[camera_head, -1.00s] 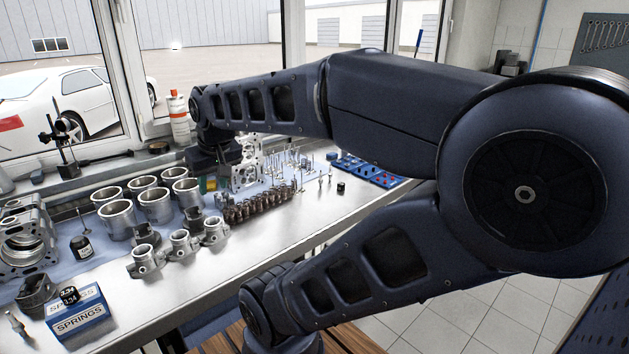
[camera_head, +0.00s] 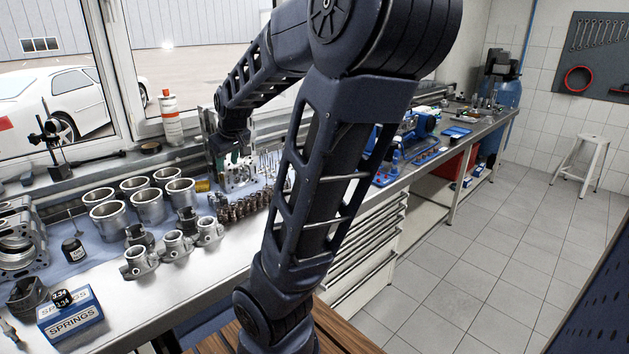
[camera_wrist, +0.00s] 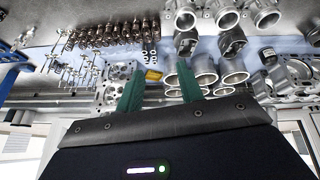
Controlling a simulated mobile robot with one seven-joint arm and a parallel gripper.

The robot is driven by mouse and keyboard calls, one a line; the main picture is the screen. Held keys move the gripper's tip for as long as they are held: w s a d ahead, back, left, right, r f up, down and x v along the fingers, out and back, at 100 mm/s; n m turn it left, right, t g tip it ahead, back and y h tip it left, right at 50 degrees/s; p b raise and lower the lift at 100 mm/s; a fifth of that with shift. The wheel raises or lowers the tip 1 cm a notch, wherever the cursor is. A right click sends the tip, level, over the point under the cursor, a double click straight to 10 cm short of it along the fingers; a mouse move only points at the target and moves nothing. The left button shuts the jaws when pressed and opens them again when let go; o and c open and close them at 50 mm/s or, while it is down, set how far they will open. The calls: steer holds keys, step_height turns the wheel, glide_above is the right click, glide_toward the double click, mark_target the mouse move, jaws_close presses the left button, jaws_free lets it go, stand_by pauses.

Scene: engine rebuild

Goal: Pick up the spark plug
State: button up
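A small metal piece that looks like a spark plug (camera_head: 9,331) lies on the bench at the near left corner of the head view, partly cut off by the frame edge. It is left of the springs box. I cannot make out a spark plug in the wrist view. My gripper (camera_wrist: 161,74) has two green fingers, apart with nothing between them. In the head view my gripper (camera_head: 237,157) is over the back of the bench by the cylinder head, well away from that piece.
Several metal cylinder liners (camera_head: 147,205) stand mid-bench, with pistons (camera_head: 177,245) in front. A springs box (camera_head: 70,317) sits near the front left. A white and orange bottle (camera_head: 171,119) stands by the window.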

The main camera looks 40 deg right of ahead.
steer(key=w+d+f+n+h, duration=0.2)
steer(key=w+d+f+h, duration=0.15)
steer(key=d+f, duration=0.6)
steer(key=w+d+f+n+h, duration=0.2)
steer(key=w+d+f, duration=0.2)
steer(key=d, duration=1.1)
steer(key=s+d+r+n+h, duration=0.2)
steer(key=d+n+h, duration=0.35)
steer(key=d, duration=0.65)
steer(key=w+d+r+n+t+h, duration=0.1)
steer(key=d+r+n+t+h, duration=0.1)
steer(key=r+n, duration=0.6)
steer(key=w+d+r+n+t+h, duration=0.15)
steer(key=r+n, duration=0.35)
steer(key=r, duration=0.5)
steer(key=shift+t, duration=0.45)
steer(key=f, duration=3.1)
steer(key=shift+s+a+f, duration=0.15)
steer(key=shift+s+f, duration=0.05)
steer(key=shift+f, duration=0.15)
steer(key=shift+w+d+f, duration=0.1)
steer(key=shift+d+f, duration=0.1)
steer(key=shift+x, duration=5.1)
steer(key=shift+w+a+r, duration=0.1)
steer(key=shift+w+r, duration=0.05)
jaws_close()
